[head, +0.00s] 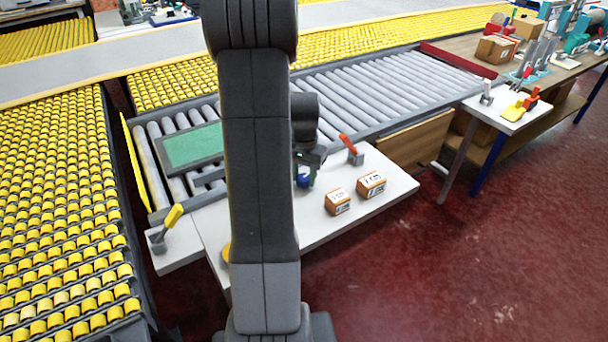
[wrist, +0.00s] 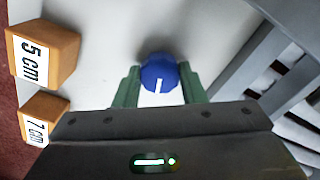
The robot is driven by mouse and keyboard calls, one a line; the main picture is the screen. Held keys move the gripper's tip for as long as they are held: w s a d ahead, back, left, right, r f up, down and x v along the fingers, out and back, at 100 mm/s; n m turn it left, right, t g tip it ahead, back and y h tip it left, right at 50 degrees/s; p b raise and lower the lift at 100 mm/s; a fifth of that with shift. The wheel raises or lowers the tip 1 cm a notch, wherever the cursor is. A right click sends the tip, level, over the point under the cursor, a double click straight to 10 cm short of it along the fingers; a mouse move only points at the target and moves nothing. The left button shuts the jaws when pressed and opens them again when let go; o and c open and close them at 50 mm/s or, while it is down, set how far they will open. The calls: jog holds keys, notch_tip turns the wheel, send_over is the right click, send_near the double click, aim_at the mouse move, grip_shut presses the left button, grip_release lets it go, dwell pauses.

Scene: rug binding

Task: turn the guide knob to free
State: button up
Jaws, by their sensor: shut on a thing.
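The guide knob (wrist: 158,74) is blue with a white pointer line on its top. In the wrist view it stands on the white table top, and its line points toward the bottom of the picture, at my gripper body. My gripper (wrist: 156,88) has its two green fingers on either side of the knob, shut on it. In the head view the knob (head: 304,178) is a small blue spot below my gripper (head: 308,172), partly hidden by my arm. No marks for the knob's settings can be made out.
Two orange-brown blocks, labelled 5 cm (wrist: 42,52) and 7 cm (wrist: 50,118), stand beside the knob. A red-handled lever (head: 350,148) stands on the white table (head: 395,190). A roller conveyor (head: 370,90) runs behind. A yellow-handled lever (head: 168,225) is at left.

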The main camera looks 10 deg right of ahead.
aim_at(304, 177)
jog(key=shift+m, duration=1.6)
jog(key=o, duration=1)
notch_tip(304, 177, up, 14)
jog(key=shift+p, duration=0.4)
jog(key=shift+f, duration=0.15)
notch_tip(304, 177, down, 14)
jog(key=shift+r+b, duration=0.1)
jog(key=shift+b, duration=0.25)
